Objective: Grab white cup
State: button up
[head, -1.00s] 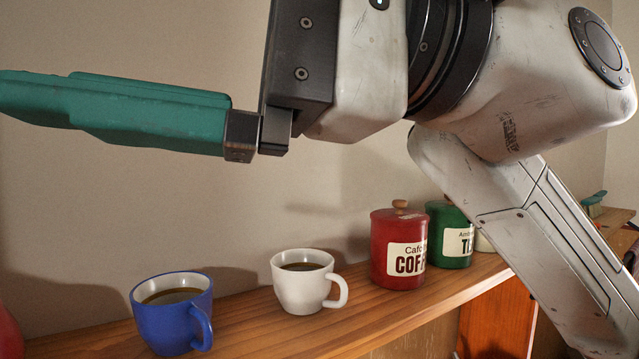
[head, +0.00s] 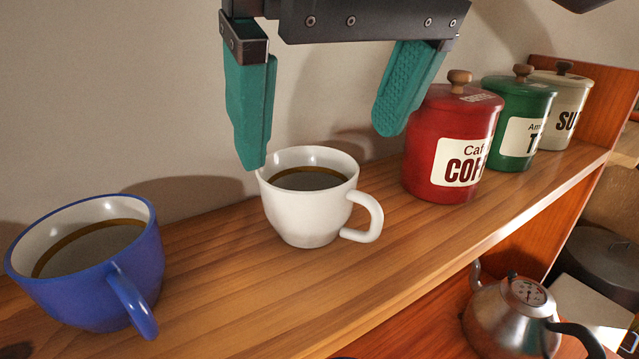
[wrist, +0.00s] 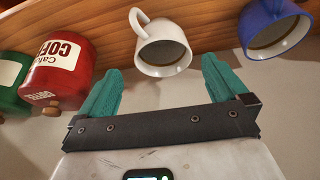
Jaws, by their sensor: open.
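A white cup (head: 307,215) with dark coffee inside stands upright on a wooden shelf, its handle toward the right. My gripper (head: 318,150) is open with teal fingers pointing down, above and around the cup's rim level. In the head view one finger is close to the cup's left rim and the other is up to the right, apart from it. The wrist view shows the white cup (wrist: 162,52) ahead of the gap between the fingertips of my gripper (wrist: 162,72), with nothing held.
A blue cup (head: 95,275) of coffee stands left of the white cup. Red (head: 450,150), green (head: 515,120) and cream (head: 562,110) canisters stand to the right. A wall is behind the shelf (head: 240,290). A metal kettle (head: 510,318) is lower right.

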aim_at(311, 196)
jog(key=x, duration=0.2)
jog(key=shift+w+f, duration=0.15)
jog(key=shift+f, duration=0.1)
jog(key=shift+s+p+x, duration=0.2)
jog(key=shift+x, duration=1.2)
jog(key=shift+s+p+x, duration=0.2)
jog(key=shift+x, duration=1.2)
jog(key=shift+f, duration=0.1)
jog(key=c, duration=1)
